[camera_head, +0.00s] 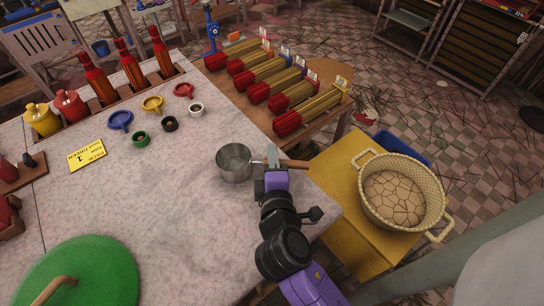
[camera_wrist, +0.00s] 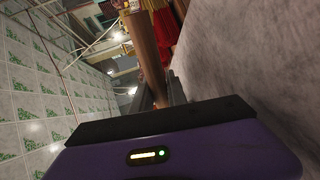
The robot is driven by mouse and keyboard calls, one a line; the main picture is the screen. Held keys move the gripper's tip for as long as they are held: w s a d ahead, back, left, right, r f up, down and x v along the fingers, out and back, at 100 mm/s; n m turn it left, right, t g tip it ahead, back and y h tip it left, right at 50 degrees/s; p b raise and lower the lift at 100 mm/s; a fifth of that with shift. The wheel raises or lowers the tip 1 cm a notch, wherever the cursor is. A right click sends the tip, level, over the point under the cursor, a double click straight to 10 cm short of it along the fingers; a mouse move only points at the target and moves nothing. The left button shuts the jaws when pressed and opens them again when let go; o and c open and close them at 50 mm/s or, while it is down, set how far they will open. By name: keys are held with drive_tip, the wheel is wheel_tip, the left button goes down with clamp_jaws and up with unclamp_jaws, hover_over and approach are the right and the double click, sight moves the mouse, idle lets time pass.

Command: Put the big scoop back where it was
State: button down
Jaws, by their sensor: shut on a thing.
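The big scoop is a grey metal pan (camera_head: 234,165) with a brown wooden handle, at the right side of the stone-topped table (camera_head: 180,220). My gripper (camera_head: 273,158) is shut on the scoop's handle, close to the pan, and the handle sticks out past it to the right. In the wrist view the wooden handle (camera_wrist: 146,50) stands between the fingers (camera_wrist: 160,95); the pan is out of that view. The pan looks upright and empty. Whether it touches the tabletop or hangs just above it, I cannot tell.
A green lid (camera_head: 85,275) is at front left. Bundled sticks (camera_head: 300,105) lie behind; a basket (camera_head: 440,195) stands right on a yellow stand (camera_head: 345,165).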

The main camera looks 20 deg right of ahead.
drive_tip(key=shift+f, duration=0.1)
drive_tip(key=c, duration=1.3)
unclamp_jaws()
drive_tip(key=b+v, duration=0.1)
drive_tip(key=v, duration=1)
drive_tip(key=shift+s+r, duration=0.2)
drive_tip(key=shift+r, duration=0.05)
drive_tip(key=shift+s+a+r, duration=0.1)
drive_tip(key=shift+s, duration=0.15)
